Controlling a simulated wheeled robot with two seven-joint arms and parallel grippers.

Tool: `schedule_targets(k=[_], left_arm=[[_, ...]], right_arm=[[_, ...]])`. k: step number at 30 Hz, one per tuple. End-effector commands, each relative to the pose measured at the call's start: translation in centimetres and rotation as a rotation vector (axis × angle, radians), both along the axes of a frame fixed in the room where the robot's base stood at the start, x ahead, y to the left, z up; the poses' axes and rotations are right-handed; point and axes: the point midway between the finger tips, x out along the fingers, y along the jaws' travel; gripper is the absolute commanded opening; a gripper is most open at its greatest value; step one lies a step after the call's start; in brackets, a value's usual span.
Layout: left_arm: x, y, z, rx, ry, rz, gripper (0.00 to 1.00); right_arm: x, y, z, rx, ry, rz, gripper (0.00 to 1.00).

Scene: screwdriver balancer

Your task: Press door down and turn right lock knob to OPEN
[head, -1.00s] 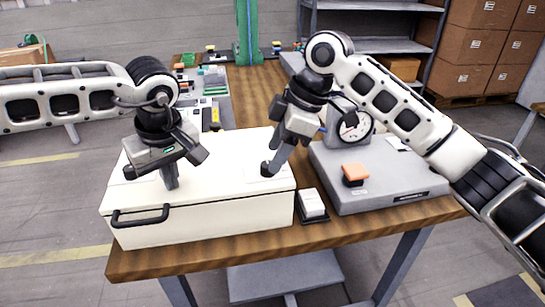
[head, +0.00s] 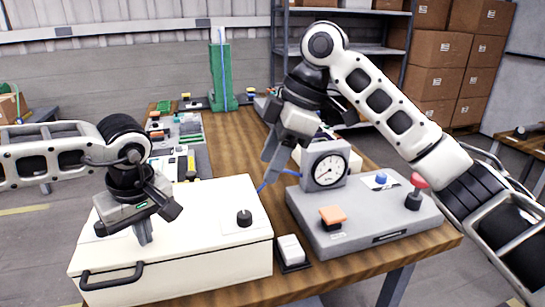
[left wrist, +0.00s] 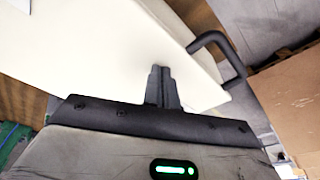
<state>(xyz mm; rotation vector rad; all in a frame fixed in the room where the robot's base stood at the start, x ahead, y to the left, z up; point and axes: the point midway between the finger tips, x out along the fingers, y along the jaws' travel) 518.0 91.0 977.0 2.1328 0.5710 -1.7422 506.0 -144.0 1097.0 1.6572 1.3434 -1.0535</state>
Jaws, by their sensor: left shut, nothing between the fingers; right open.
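The white box's lid, the door (head: 190,215), is down and looks flush with the box. The black right lock knob (head: 244,218) stands on a small pale plate at the lid's right side; its label is too small to read. My left gripper (head: 146,240) is shut and empty, its fingertips at the lid's front left part. In the left wrist view its shut fingers (left wrist: 161,75) are against or just over the white lid (left wrist: 100,50); contact is unclear. My right gripper (head: 270,165) is open and empty, raised behind and right of the knob, apart from it.
A black handle (head: 112,275) is on the box front. Right of the box are a small white rocker switch (head: 291,249) and a grey console (head: 375,215) with a gauge (head: 330,170), an orange button (head: 333,214) and a red-topped knob (head: 418,182). Circuit boards (head: 177,135) lie behind.

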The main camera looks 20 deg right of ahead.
Motion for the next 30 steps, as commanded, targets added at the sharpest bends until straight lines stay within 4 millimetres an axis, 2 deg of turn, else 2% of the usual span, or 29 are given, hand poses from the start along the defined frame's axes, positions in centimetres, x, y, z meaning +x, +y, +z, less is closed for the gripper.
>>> schedule_targets(k=[19, 30], left_arm=[[0.0, 0.0, 6.5, 0.000, 0.000, 0.000, 0.00], [0.0, 0.0, 6.9, 0.000, 0.000, 0.000, 0.00]], right_arm=[[0.0, 0.0, 4.1, 0.000, 0.000, 0.000, 0.50], [0.0, 0.0, 4.2, 0.000, 0.000, 0.000, 0.50]])
